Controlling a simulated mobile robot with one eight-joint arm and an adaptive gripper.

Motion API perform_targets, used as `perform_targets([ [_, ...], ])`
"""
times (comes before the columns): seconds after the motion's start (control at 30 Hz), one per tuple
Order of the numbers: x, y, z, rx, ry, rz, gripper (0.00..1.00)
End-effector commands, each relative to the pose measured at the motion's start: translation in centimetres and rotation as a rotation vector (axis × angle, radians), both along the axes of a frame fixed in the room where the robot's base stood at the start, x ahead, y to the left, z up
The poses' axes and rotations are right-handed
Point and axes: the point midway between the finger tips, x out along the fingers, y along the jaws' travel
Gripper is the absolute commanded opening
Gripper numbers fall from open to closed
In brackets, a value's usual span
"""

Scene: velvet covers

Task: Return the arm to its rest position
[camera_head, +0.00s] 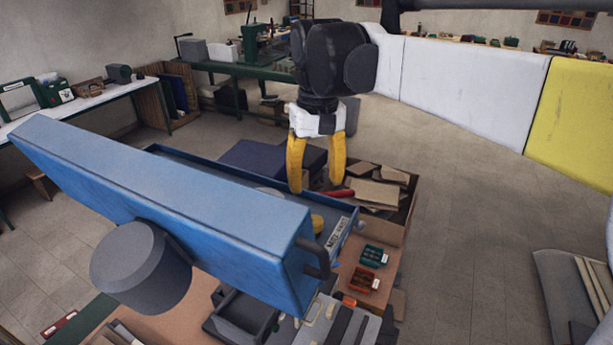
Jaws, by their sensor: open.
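My gripper (317,186) hangs from the black wrist of my arm at the upper middle, pointing down. Its two yellow fingers are apart, with nothing visible between them. In the picture it overlaps the far end of a worktable, above a blue tray (343,228) and beside a box of board scraps (407,213). Its height above them is hard to tell. The arm reaches in from the top right, and its upper part is cut off by the frame.
A large blue beam (170,195) with a grey cylinder (140,265) crosses the left foreground and hides part of the table. Small green (375,256) and orange (364,280) trays sit on the right. Open floor (470,210) lies to the right.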

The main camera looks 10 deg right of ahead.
Motion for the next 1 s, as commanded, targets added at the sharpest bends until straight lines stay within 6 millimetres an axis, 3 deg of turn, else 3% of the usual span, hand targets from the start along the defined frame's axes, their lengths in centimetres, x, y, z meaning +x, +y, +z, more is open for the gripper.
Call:
perform_targets([
  [0.33,-0.1,0.0,0.2,0.000,-0.001,-0.001,0.57],
  [0.47,-1.0,-0.8,0.1,0.007,-0.031,-0.012,0.57],
  [0.67,-5.2,-4.2,-1.1,0.034,-0.185,-0.070,0.57],
  [1.0,-12.8,-8.9,-6.4,0.064,-0.481,-0.170,0.57],
])
